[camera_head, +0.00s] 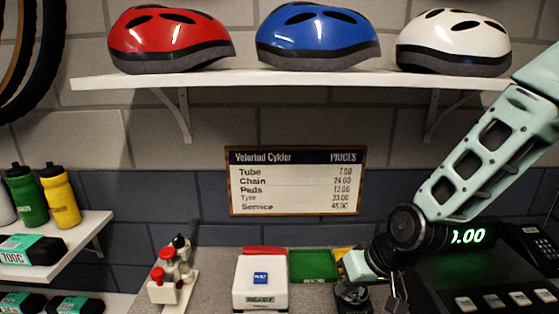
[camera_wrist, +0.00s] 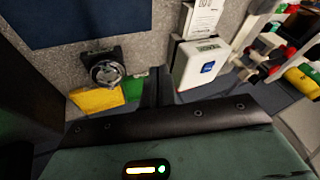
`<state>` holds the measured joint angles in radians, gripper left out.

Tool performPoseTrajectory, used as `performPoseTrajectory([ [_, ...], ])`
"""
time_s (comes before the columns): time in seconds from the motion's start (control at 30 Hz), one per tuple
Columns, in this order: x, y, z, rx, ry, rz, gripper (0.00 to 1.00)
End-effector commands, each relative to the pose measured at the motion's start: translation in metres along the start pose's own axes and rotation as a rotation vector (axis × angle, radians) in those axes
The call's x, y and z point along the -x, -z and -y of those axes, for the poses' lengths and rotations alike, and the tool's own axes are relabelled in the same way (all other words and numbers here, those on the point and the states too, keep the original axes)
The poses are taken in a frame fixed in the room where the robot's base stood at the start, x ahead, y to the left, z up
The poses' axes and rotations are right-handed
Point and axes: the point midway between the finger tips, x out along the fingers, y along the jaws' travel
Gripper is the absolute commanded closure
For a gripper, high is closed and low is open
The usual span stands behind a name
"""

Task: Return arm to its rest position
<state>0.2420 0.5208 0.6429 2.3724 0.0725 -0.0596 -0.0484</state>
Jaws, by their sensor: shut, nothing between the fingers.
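My arm enters the head view from the right and reaches down to the bench. My gripper (camera_head: 396,297) hangs at the lower end of the arm, low over the right part of the bench, partly cut off by the frame's lower edge. In the wrist view its dark fingers (camera_wrist: 160,85) are together at the centre, with nothing between them. A small dark device with a round metal ring (camera_wrist: 106,71) lies left of the fingers, and a white box with a blue label (camera_wrist: 200,66) lies right of them. The gripper appears apart from both.
The white box (camera_head: 261,284) and green tray (camera_head: 314,265) stand on the bench. A dark register with a lit display (camera_head: 468,237) is at right. Red-topped tools (camera_head: 172,268) stand left. A bottle shelf (camera_head: 82,236) juts out left; a helmet shelf (camera_head: 300,80) is above.

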Motion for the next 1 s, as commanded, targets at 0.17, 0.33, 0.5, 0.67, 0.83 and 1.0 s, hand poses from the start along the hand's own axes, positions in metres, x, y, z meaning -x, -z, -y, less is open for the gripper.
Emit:
performPoseTrajectory([
  [0.17, 0.022, -0.068, 0.042, 0.201, -0.078, 0.181, 1.00],
  [0.33, 0.056, -0.128, 0.064, 0.327, -0.140, 0.312, 1.00],
  [0.5, 0.082, -0.167, 0.071, 0.395, -0.172, 0.387, 1.00],
  [0.67, 0.093, -0.181, 0.073, 0.413, -0.181, 0.415, 1.00],
  [0.83, 0.093, -0.181, 0.073, 0.413, -0.181, 0.415, 1.00],
  [1.0, 0.093, -0.181, 0.073, 0.413, -0.181, 0.415, 1.00],
])
